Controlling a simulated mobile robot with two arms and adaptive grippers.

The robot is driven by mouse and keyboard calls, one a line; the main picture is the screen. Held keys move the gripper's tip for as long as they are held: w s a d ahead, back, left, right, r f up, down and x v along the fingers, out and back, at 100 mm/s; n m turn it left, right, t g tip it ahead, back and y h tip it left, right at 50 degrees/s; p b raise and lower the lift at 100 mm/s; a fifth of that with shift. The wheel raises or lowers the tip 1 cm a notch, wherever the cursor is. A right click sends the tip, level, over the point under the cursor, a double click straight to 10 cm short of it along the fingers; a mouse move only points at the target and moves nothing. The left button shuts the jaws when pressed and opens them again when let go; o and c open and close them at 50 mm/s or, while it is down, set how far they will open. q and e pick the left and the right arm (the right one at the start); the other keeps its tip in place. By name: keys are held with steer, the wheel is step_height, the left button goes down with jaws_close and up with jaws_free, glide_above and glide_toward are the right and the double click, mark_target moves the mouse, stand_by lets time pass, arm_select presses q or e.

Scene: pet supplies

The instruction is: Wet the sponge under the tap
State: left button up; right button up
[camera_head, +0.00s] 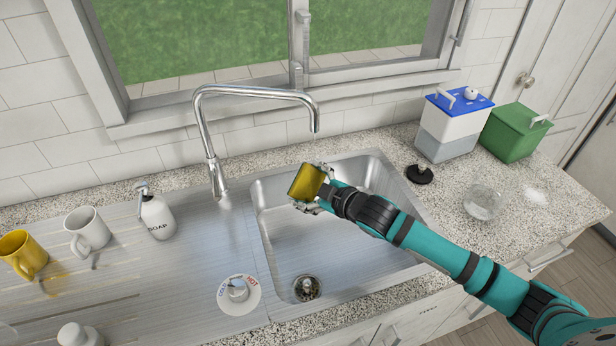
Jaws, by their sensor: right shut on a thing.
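The yellow sponge (306,182) is held over the steel sink basin. My right gripper (318,185) is shut on it, and its arm comes in from the lower right. The chrome tap (256,93) arches from the left of the basin, and its spout end (314,125) is above the sponge in the picture. A thin, faint trace shows under the spout; I cannot tell surely whether water runs. The round tap control (238,290), marked COLD and HOT, sits left of the basin. The sink basin (287,240) has a drain (307,288). My left gripper is not in view.
A soap bottle (157,216), a white mug (88,230) and a yellow mug (22,254) stand on the left drainboard. A blue-lidded container (447,135), a green container (514,133), a black stopper (420,174) and a glass bowl (483,203) are on the right counter.

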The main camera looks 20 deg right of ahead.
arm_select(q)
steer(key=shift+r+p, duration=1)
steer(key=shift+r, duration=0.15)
arm_select(e)
steer(key=s+a, duration=0.2)
steer(key=s, duration=0.4)
steer(key=shift+a, duration=0.1)
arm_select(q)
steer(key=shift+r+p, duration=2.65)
arm_select(e)
steer(key=s+a+r, duration=0.1)
steer(key=s+r, duration=0.3)
steer(key=shift+s+a, duration=0.35)
steer(key=shift+s, duration=0.05)
